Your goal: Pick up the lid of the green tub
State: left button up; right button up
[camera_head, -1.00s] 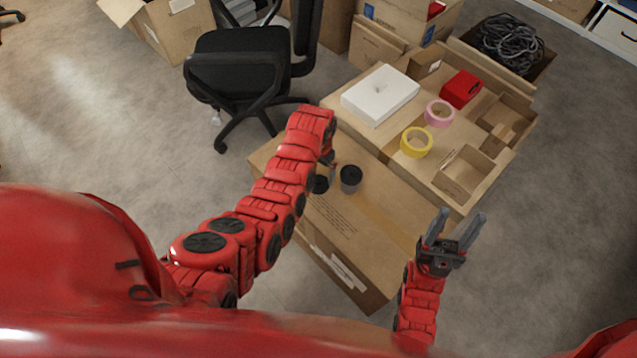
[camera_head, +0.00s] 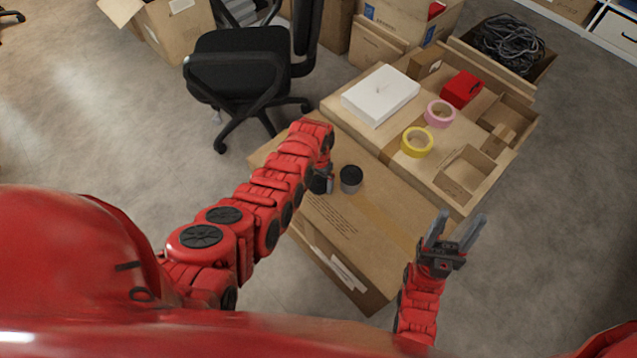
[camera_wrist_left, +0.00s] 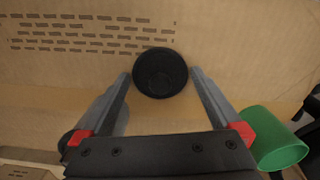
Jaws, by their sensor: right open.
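A round black lid (camera_wrist_left: 160,72) lies on the closed carton (camera_head: 375,225). In the left wrist view my left gripper (camera_wrist_left: 160,78) is open, with one finger on each side of the lid; I cannot tell whether they touch it. The green tub (camera_wrist_left: 275,138) stands at the lower right of that view, apart from the lid; my left arm hides it in the head view. In the head view my left gripper (camera_head: 322,181) is low over the carton's far left part. My right gripper (camera_head: 454,234) is open and empty off the carton's right side.
A grey tub with a dark top (camera_head: 351,179) stands just right of my left gripper. An office chair (camera_head: 240,65) stands back left.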

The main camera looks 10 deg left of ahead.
pick_arm(q)
jog(key=c, duration=1)
jog(key=shift+w+r, duration=0.1)
jog(key=shift+r, duration=0.05)
